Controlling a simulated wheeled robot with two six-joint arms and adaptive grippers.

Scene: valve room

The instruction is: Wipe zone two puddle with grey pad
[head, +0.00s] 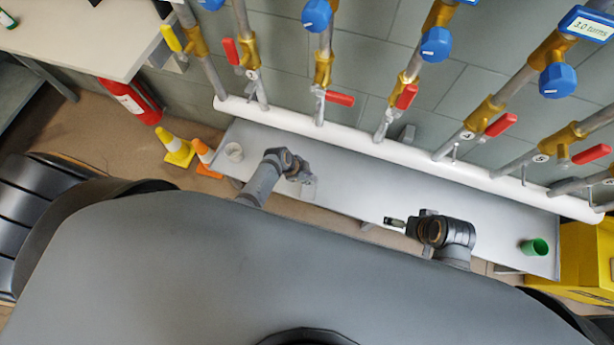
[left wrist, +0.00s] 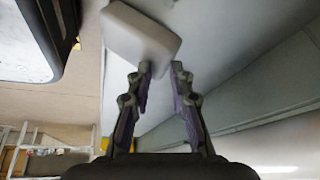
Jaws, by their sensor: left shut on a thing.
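A pale grey pad (left wrist: 140,38) with rounded corners is at the fingertips of my left gripper (left wrist: 162,70) in the left wrist view. The fingers are shut on it. In the head view my left gripper (head: 299,174) is over the left part of the long grey bench (head: 350,190), and the pad (head: 308,188) shows faintly beside it. I cannot tell whether the pad touches the bench top. My right gripper (head: 395,222) is over the bench's front edge, too small to tell its jaws. I cannot make out a puddle or zone marks.
Pipes with red-handled valves (head: 340,98) rise behind a white pipe (head: 400,152). Cones (head: 176,148) and an extinguisher (head: 130,100) stand left.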

